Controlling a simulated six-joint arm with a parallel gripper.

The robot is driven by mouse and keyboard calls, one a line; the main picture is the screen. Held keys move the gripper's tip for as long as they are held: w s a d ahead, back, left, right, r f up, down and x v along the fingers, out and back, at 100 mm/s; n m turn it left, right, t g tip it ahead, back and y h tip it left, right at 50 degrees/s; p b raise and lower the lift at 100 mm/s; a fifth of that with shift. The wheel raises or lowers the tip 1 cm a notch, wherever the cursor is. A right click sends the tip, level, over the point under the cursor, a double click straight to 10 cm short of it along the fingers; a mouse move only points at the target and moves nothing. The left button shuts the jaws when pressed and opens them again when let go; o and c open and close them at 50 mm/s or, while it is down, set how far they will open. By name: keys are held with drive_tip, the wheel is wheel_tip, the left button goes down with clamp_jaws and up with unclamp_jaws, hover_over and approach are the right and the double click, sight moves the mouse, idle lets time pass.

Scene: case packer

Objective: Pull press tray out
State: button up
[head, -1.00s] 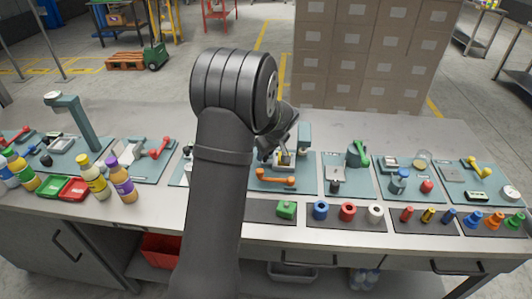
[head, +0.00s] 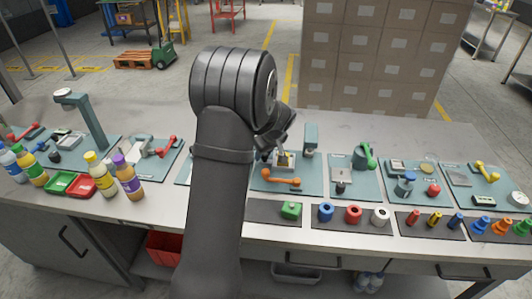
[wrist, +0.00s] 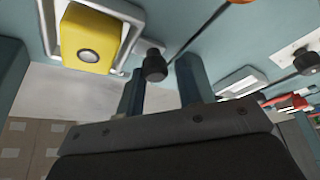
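The press tray (wrist: 112,16) is a pale metal-rimmed tray holding a yellow block (wrist: 88,38) with a dark round spot. A black knob (wrist: 155,66) stands beside the tray's rim. In the wrist view my gripper (wrist: 160,78) has its two fingers apart, with the knob showing in the gap between them. I see no clear contact with the knob.
An orange lever (head: 281,181) lies in front of the tray. Bottles (head: 128,178) stand at left. Cardboard boxes (head: 370,60) are stacked behind the bench.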

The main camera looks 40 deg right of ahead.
drive_tip(key=v, duration=1.7)
drive_tip(key=shift+r, duration=0.25)
drive_tip(key=x, duration=1.7)
drive_tip(key=shift+s+f, duration=0.1)
drive_tip(key=shift+f, duration=0.15)
drive_tip(key=shift+s+d, duration=0.15)
drive_tip(key=shift+d, duration=0.1)
drive_tip(key=shift+s+d, duration=0.15)
drive_tip(key=shift+d, duration=0.05)
